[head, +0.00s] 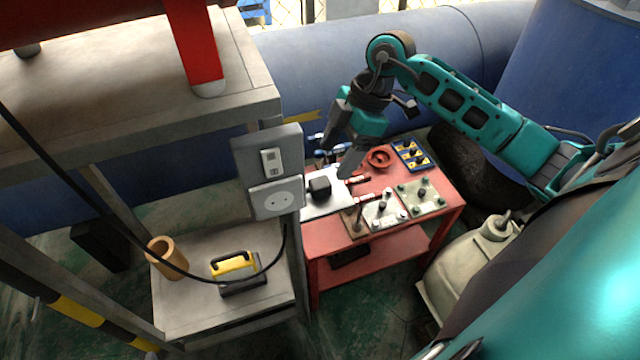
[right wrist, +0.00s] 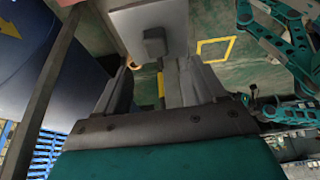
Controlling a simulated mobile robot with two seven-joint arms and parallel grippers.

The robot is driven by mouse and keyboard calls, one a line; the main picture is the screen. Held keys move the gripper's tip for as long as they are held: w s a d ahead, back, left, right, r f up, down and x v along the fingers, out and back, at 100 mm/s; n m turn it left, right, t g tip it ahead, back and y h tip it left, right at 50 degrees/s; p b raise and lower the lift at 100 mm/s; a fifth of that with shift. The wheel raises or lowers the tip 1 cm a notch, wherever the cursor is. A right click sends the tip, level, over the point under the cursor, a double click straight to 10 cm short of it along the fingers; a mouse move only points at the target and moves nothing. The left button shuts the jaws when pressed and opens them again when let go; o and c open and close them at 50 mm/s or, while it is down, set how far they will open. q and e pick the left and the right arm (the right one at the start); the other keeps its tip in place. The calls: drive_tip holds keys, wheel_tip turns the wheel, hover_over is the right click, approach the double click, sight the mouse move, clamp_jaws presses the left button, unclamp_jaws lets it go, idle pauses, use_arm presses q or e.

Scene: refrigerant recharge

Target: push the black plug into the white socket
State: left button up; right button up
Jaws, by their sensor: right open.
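The white socket (head: 277,199) is a square plate with a round face, on the front of a grey box on a post. The black plug (head: 319,187) is a dark block just right of the socket box, apart from the socket face. It sits on a pale plate (head: 316,208) at the red table's left end. In the right wrist view the plug (right wrist: 155,42) shows beyond the gap between my fingers. My right gripper (head: 350,165) is open and empty, above and right of the plug, pointing down. My left gripper does not show.
The red table (head: 335,238) carries several fittings and a red ring (head: 379,158). A grey switch box (head: 271,160) sits above the socket. A black cable (head: 95,203) hangs across the left shelf, which holds a yellow-and-black device (head: 235,265) and a tan cup (head: 166,257).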

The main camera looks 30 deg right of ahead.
sight(321, 182)
drive_tip(key=shift+x, duration=1.15)
drive_tip(key=shift+w+x, duration=0.15)
drive_tip(key=shift+x, duration=1.15)
drive_tip(key=shift+w+x, duration=0.2)
drive_tip(key=shift+x, duration=1.1)
drive_tip(key=shift+c, duration=0.2)
drive_tip(key=c, duration=1)
